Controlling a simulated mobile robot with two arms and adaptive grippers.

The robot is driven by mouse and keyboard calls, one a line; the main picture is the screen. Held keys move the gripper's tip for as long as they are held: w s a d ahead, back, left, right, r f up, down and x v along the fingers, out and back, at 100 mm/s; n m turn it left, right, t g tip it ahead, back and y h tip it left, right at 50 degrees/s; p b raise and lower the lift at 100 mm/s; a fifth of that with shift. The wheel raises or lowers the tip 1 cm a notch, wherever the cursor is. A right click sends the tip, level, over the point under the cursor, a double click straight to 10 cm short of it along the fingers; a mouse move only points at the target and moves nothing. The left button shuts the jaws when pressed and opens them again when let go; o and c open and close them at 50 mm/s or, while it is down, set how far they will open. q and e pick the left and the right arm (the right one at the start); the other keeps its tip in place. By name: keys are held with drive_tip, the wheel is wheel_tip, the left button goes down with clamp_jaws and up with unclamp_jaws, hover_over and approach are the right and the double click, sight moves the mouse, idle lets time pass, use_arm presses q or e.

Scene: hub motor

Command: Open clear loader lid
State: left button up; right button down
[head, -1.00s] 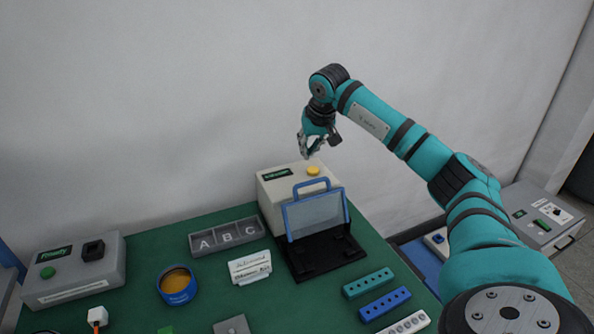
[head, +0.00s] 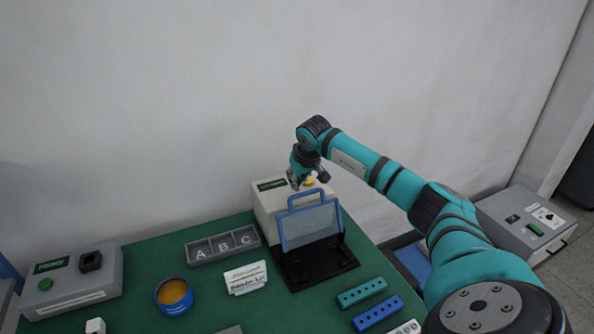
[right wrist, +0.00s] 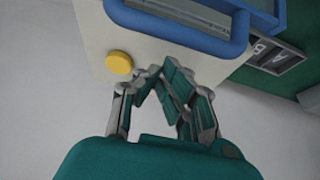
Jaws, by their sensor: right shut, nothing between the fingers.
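The clear lid (head: 311,226) with its blue frame and handle stands raised, tilted back, on the black loader base (head: 318,265) in front of a cream box (head: 264,216). The blue handle also shows at the top of the right wrist view (right wrist: 180,26). My right gripper (head: 295,185) is shut and empty, just above the box and behind the lid handle. In the right wrist view its fingers (right wrist: 158,78) are beside a yellow button (right wrist: 119,62) on the box and apart from the handle. My left gripper is not in view.
A grey A B C tray (head: 222,245), a white sign (head: 246,278) and a blue round container (head: 174,296) stand left of the loader. Teal (head: 361,293) and blue (head: 377,313) hole blocks lie in front right. A grey button box (head: 70,280) stands far left.

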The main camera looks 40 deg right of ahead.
drive_tip(key=shift+s+a+r+p, duration=0.15)
drive_tip(key=shift+s+r+p, duration=0.05)
drive_tip(key=shift+s, duration=0.45)
drive_tip(key=shift+s+a+r+p, duration=0.15)
drive_tip(key=shift+s+r+p, duration=0.05)
drive_tip(key=shift+s, duration=0.4)
drive_tip(key=shift+w+f, duration=0.1)
